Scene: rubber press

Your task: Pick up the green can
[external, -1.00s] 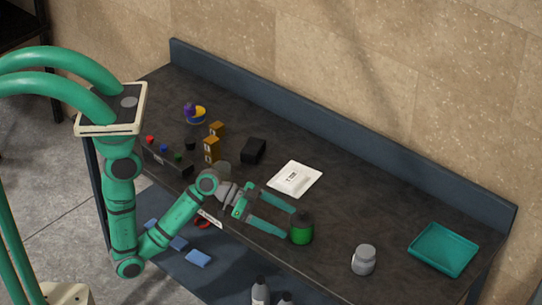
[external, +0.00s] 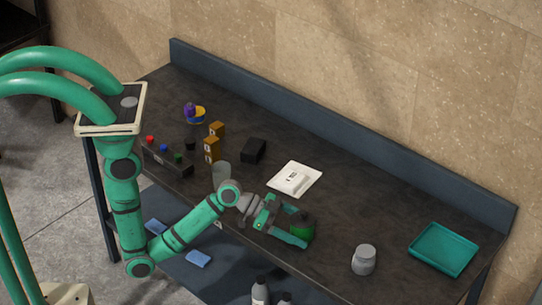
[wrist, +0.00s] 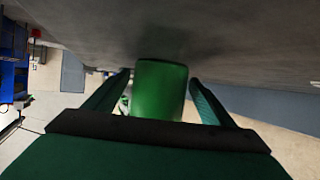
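The green can (external: 308,232) stands upright on the dark workbench (external: 345,220), near its front edge. In the wrist view, the can (wrist: 160,92) sits between the two fingers of my gripper (wrist: 160,77). The fingers are spread, one on each side, with narrow gaps beside the can. Its lower left part is hidden by my gripper in the external view.
A grey jar (external: 364,260) stands right of the can, and a teal tray (external: 443,249) lies farther right. A white packet (external: 294,180) lies behind. A black box (external: 253,150), brown boxes (external: 211,150) and a button panel (external: 166,160) are to the left.

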